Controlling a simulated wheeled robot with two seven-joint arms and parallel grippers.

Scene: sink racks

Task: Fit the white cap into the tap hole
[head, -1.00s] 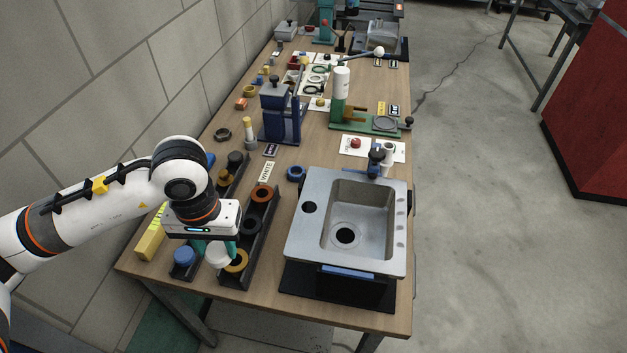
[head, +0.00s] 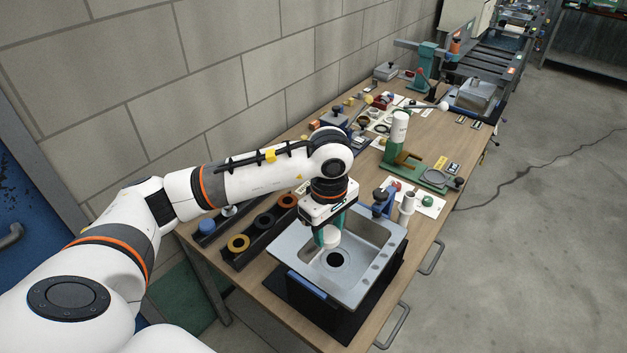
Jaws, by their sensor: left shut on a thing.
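My left gripper (head: 328,232) is above the left part of the grey metal sink (head: 303,262), with its teal fingers pointing down. It is shut on the white cap (head: 331,239), which shows low between the fingers. Whether the cap touches the sink cannot be told. The dark round drain hole (head: 335,260) shows in the basin, just below the cap in the picture. The tap hole in the sink's left ledge cannot be made out; my gripper and arm cover part of that side. My right gripper is not in view.
A blue cap (head: 207,226) lies further left. A green fixture (head: 398,140) stands further back.

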